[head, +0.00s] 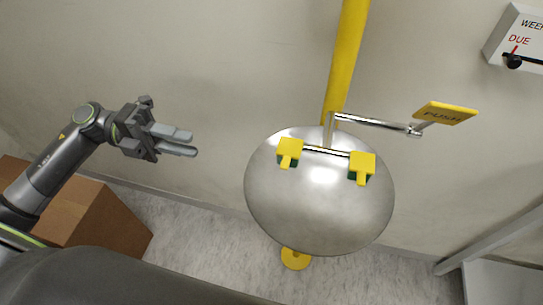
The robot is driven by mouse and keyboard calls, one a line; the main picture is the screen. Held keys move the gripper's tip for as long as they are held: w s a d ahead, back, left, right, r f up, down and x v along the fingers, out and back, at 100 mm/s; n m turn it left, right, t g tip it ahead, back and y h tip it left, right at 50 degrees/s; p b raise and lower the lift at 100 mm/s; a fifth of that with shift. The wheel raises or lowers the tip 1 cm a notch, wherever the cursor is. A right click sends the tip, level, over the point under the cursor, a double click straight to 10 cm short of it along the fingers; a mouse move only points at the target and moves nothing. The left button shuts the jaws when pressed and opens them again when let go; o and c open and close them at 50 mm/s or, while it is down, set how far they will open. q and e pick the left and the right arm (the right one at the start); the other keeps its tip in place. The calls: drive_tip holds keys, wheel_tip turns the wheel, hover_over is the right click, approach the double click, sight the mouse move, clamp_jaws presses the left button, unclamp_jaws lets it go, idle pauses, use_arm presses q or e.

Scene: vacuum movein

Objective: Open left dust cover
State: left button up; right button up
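The left dust cover (289,150) is a yellow cap with a front tab, sitting down over the left green nozzle head of an eyewash station in the head view. A matching right dust cover (362,164) sits on the right nozzle head. Both stand over a round steel bowl (320,215). My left gripper (194,145) is to the left of the bowl, well apart from the left cover, with its fingers pointing right. Its two grey fingers look close together, but the gap between them is unclear. My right gripper is not in view.
A yellow pipe (345,60) rises behind the bowl. A yellow push plate (445,113) on a steel arm extends to the right. A brown box (105,225) stands at lower left. Free air lies between my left gripper and the bowl.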

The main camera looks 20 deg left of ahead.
use_arm(q)
drive_tip(key=p, duration=0.4)
approach(288, 153)
drive_tip(key=d, duration=0.2)
drive_tip(key=s+d, duration=0.2)
drive_tip(key=d, duration=0.1)
drive_tip(key=shift+s+d, duration=0.1)
drive_tip(key=shift+d, duration=0.25)
drive_tip(key=shift+d+f, duration=0.15)
drive_tip(key=shift+d, duration=0.8)
clamp_jaws()
